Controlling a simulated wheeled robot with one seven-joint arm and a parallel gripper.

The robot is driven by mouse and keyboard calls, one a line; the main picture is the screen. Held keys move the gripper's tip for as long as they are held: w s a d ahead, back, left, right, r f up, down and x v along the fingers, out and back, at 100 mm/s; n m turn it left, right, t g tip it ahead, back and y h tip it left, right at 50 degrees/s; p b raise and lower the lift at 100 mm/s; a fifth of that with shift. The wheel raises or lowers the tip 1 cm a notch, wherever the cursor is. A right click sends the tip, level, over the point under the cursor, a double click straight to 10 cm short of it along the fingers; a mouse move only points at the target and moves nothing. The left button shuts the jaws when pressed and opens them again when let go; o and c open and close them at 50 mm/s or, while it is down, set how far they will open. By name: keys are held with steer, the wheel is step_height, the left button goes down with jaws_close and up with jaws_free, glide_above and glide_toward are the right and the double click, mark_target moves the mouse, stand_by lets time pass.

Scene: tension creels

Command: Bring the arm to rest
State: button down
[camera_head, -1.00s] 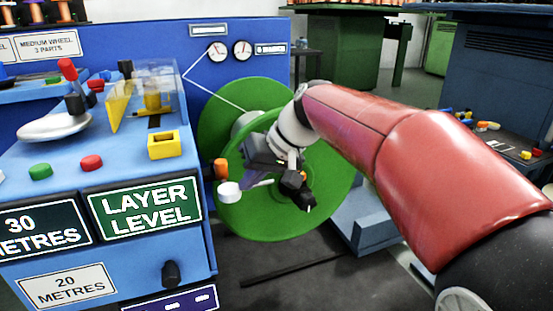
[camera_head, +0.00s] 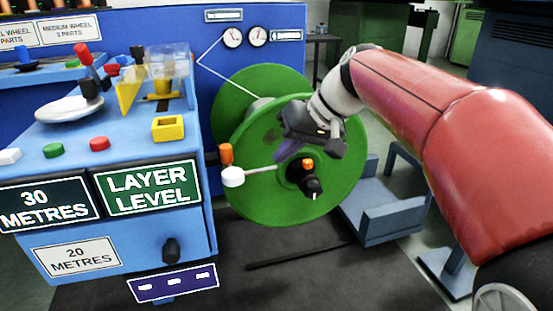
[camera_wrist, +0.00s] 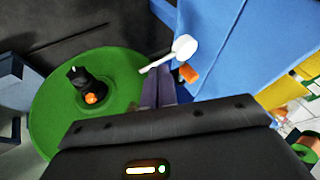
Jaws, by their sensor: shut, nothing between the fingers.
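My red arm reaches in from the right in the head view. My gripper (camera_head: 281,158) is shut and empty, in front of the large green wheel (camera_head: 262,204). In the wrist view its purple fingers (camera_wrist: 158,92) lie together, close to the white knob (camera_wrist: 184,47) and its rod. In the head view that white knob (camera_head: 232,177) sticks out at the wheel's left, below an orange piece (camera_head: 226,154). The wheel's black hub with an orange button (camera_head: 308,164) is uncovered, below my wrist. I cannot tell whether the fingers touch the wheel.
The blue machine (camera_head: 120,244) with the LAYER LEVEL plate (camera_head: 150,188) stands to the left. It carries a yellow block (camera_head: 170,128), red and green buttons and a lever. A blue-grey stand (camera_head: 395,215) is right of the wheel. Dark floor is open below.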

steer(key=s+v, duration=0.1)
steer(key=v, duration=0.4)
steer(key=s+d+f+m+t+h+p, duration=0.1)
steer(key=s+d+f+m+h, duration=0.1)
steer(key=s+d+f, duration=0.3)
steer(key=s+d+f+m+t+h+p, duration=0.1)
steer(key=s+d+f+h, duration=0.3)
steer(key=s+f, duration=0.7)
steer(key=shift+s+d+m+t+h, duration=0.4)
steer(key=shift+s+d+m, duration=0.35)
steer(key=shift+s, duration=0.25)
